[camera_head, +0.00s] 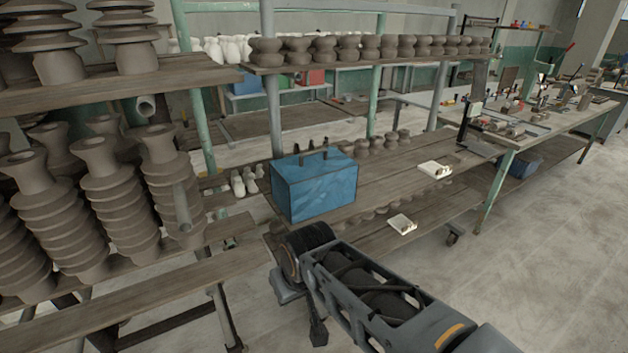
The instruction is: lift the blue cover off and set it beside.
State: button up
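The blue cover (322,192) is a box-shaped piece with dark edges. It sits upright on the wooden bench boards near the middle of the view. Several short dark upright pieces, perhaps a handle, stand on its top. Anything beneath it is hidden. My arm reaches in from the lower right, and its end is in front of and below the cover, apart from it in the picture. My gripper (318,332) seems to be the dark part hanging under the arm's end. Its fingers are too small and covered to read, and I see nothing held.
Stacked clay insulators (110,190) crowd the left shelf. A post (271,90) and upper shelf stand behind.

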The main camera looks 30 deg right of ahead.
aim_at(305, 186)
jog(key=z, duration=1.95)
jog(key=i, duration=1.85)
jog(key=u, duration=3.9)
